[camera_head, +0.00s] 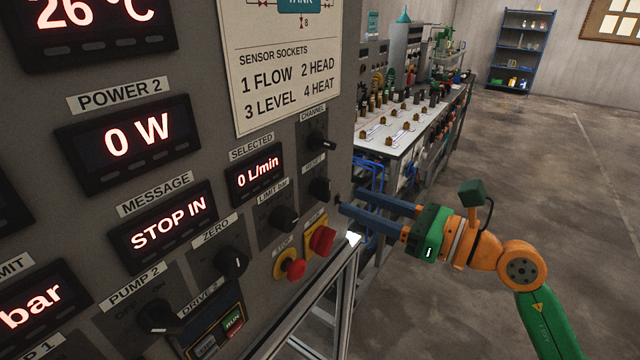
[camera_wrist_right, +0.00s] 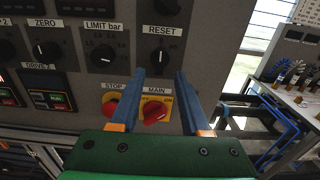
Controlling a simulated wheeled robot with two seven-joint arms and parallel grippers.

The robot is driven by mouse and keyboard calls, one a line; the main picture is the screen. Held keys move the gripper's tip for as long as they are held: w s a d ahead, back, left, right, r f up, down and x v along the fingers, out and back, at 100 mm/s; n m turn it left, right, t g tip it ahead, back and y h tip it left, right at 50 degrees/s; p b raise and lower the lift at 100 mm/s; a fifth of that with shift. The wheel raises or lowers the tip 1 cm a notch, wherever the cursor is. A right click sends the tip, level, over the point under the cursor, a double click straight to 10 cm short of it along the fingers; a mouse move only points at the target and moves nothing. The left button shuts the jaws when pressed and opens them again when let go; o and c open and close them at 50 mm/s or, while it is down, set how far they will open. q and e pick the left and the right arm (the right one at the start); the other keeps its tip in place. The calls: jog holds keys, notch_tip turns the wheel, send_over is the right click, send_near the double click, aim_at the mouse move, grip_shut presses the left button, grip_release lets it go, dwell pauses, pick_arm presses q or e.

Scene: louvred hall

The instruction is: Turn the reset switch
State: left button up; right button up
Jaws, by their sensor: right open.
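The reset switch (camera_head: 319,189) is a black rotary knob at the right edge of the grey panel, under the channel knob (camera_head: 321,143). In the right wrist view the reset knob (camera_wrist_right: 163,56) sits under its RESET label, its pointer roughly upright. My right gripper (camera_head: 343,202) is open, its blue fingers pointing at the panel just right of the knob in the head view. In the wrist view the fingertips (camera_wrist_right: 161,75) lie either side of a line just below the knob, with nothing between them. Contact with the panel cannot be told. My left gripper is not in view.
A red main switch (camera_head: 322,239) on a yellow plate and a red stop button (camera_head: 292,268) sit below the reset knob. The limit knob (camera_head: 285,217) is to its left. Open floor lies right.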

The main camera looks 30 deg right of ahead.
aim_at(329, 192)
jog(key=x, duration=0.1)
jog(key=p+x, duration=0.1)
jog(key=x, duration=0.1)
jog(key=p+x, duration=0.1)
jog(key=x, duration=0.1)
jog(key=shift+r, duration=0.25)
jog(key=shift+w+f, duration=0.1)
jog(key=shift+f, duration=0.15)
jog(key=shift+w+a, duration=0.2)
jog(key=shift+w, duration=0.15)
grip_shut()
dwell(0.7)
